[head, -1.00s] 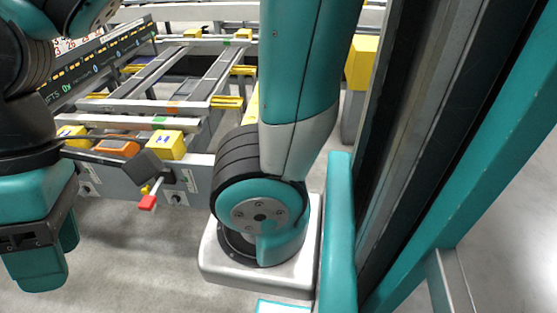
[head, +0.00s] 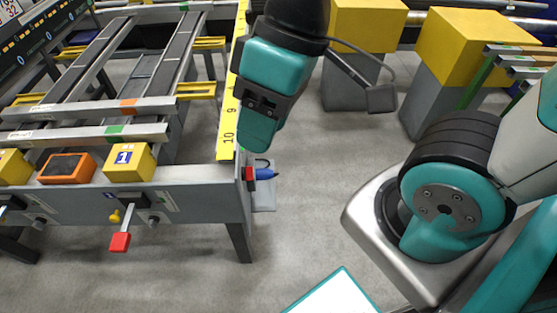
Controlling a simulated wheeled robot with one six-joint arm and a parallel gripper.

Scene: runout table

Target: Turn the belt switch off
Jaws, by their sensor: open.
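My gripper (head: 262,132) points down near the right end of the runout table (head: 190,190), its jaws open and seen nearly edge-on, with nothing visible in them. Just below it, on the table's end face, is a small red block with a blue part (head: 265,174) sticking out to the right. A gap in the picture separates it from the fingertips; the depth between them is unclear. A lever with a red grip (head: 120,242) hangs from the table's front rail, tilted slightly left. I cannot tell which of these is the belt switch, and no on or off marking is readable.
A yellow block marked 1 (head: 130,162) and an orange device (head: 66,168) stand on the front rail. A yellow ruler strip (head: 229,125) runs along the table's right edge. Yellow-topped grey stands (head: 365,30) are behind right.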

